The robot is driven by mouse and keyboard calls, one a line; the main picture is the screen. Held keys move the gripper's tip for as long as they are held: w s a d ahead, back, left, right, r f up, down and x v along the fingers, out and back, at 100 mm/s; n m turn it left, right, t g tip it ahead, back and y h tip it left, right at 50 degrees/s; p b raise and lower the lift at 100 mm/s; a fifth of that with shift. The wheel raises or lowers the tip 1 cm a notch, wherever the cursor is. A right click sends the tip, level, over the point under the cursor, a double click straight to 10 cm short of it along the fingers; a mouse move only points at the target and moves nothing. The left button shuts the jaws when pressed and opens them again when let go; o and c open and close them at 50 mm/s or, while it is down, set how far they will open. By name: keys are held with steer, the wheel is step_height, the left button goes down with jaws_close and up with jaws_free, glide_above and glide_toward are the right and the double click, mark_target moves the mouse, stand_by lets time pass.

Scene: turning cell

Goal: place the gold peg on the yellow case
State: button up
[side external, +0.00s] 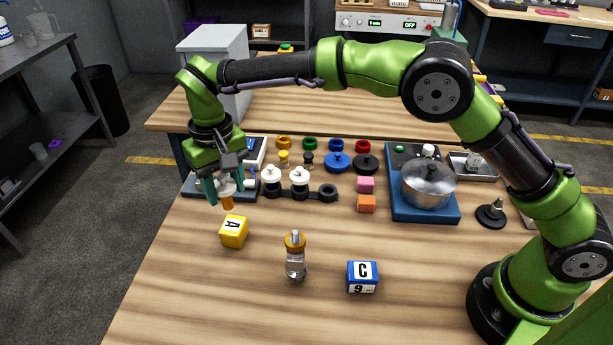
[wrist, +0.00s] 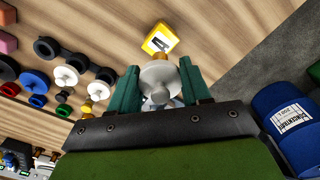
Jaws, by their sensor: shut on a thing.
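My gripper (side external: 226,188) is shut on a peg with a pale round flange and a gold-orange lower end, the gold peg (side external: 227,202). It hangs upright above the table's left part, with a visible gap over the yellow case. In the wrist view, the peg's pale disc (wrist: 163,75) sits between the green fingers (wrist: 160,90). The yellow case (side external: 234,232) is a small block marked A, lying on the table just below and in front of the peg. It also shows in the wrist view (wrist: 160,38), beyond the peg, with its lower edge partly hidden.
Behind are a dark holder with white pegs (side external: 299,178), coloured rings and a pot (side external: 428,188) on a blue base. The front left table is clear.

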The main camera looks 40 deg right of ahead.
mark_target(229, 207)
steer(key=shift+f, duration=2.45)
steer(key=o, duration=1.2)
steer(key=shift+f, duration=0.15)
